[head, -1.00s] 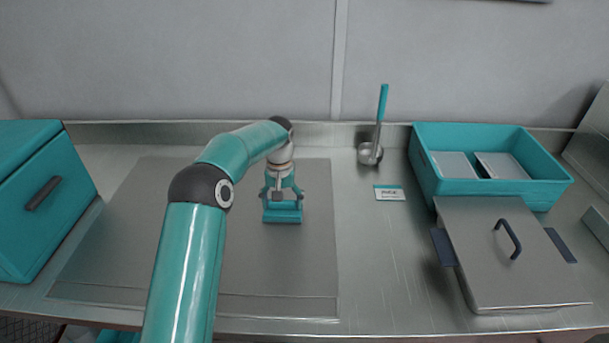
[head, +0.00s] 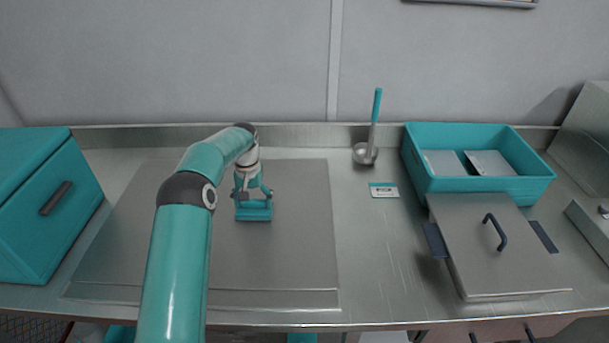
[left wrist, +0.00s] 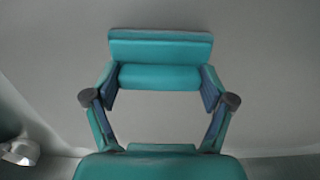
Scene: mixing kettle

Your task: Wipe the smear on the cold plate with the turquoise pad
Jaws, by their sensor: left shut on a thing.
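The turquoise pad (head: 254,213) is on or just above the cold plate (head: 200,256), a wide flat grey sheet on the counter, right of the plate's middle. My left gripper (head: 253,197) is shut on the pad from above. In the left wrist view the two fingers grip both ends of the pad (left wrist: 160,50), with the grey plate behind it. I cannot tell whether the pad touches the plate. No smear is clear on the visible plate; my left arm hides part of it. My right gripper does not show.
A turquoise cabinet (head: 50,200) stands at the left edge. Right of the plate are a ladle (head: 368,150), a small label card (head: 384,190), a turquoise bin (head: 480,185) and a lidded grey container (head: 490,260). Bare counter lies between the plate and the container.

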